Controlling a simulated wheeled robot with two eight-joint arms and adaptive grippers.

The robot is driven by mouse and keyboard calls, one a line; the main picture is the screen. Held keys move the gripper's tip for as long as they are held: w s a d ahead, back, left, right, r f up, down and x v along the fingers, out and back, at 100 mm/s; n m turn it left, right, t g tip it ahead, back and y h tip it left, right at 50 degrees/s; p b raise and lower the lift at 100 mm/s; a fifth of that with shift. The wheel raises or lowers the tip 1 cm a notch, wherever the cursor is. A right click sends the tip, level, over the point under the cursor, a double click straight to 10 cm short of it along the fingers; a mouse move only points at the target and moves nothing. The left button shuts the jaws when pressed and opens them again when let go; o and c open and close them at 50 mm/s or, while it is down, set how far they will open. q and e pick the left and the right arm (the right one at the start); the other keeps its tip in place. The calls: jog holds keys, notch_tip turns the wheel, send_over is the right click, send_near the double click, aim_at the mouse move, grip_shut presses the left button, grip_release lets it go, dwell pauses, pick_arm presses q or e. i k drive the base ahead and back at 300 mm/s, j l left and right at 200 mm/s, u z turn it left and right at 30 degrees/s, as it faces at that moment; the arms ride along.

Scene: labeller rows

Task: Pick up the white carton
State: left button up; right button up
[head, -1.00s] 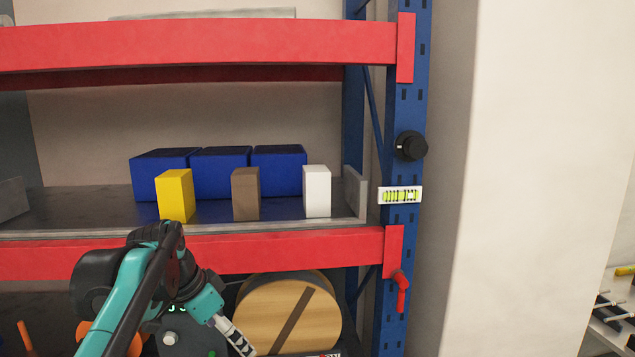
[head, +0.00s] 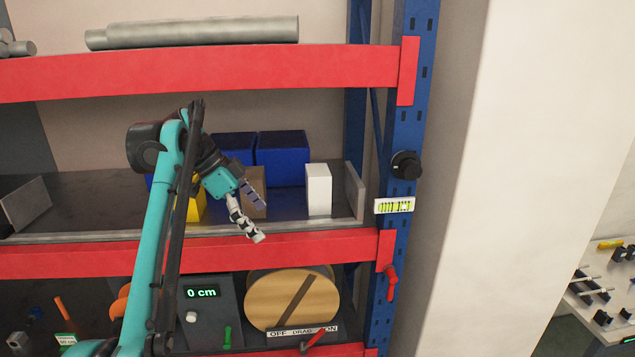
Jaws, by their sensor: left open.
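The white carton (head: 318,189) stands upright at the right end of the middle shelf, close to the shelf's grey end plate. My left gripper (head: 262,224) is open and empty in front of the shelf, left of the carton and apart from it. Its fingers point down and to the right. It partly hides a brown carton (head: 257,183) and a yellow carton (head: 195,210) on the same shelf. My right gripper is not in view.
Blue boxes (head: 282,160) stand behind the cartons. A red beam (head: 330,246) runs along the shelf's front, and a blue post (head: 405,130) stands to the right. Below are a round wooden disc (head: 292,300) and a panel reading 0 cm (head: 203,293).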

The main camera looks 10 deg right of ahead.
aim_at(319, 176)
jog(key=i+l, duration=0.3)
jog(key=i, duration=0.15)
jog(key=i+l, duration=0.3)
jog(key=i, duration=0.15)
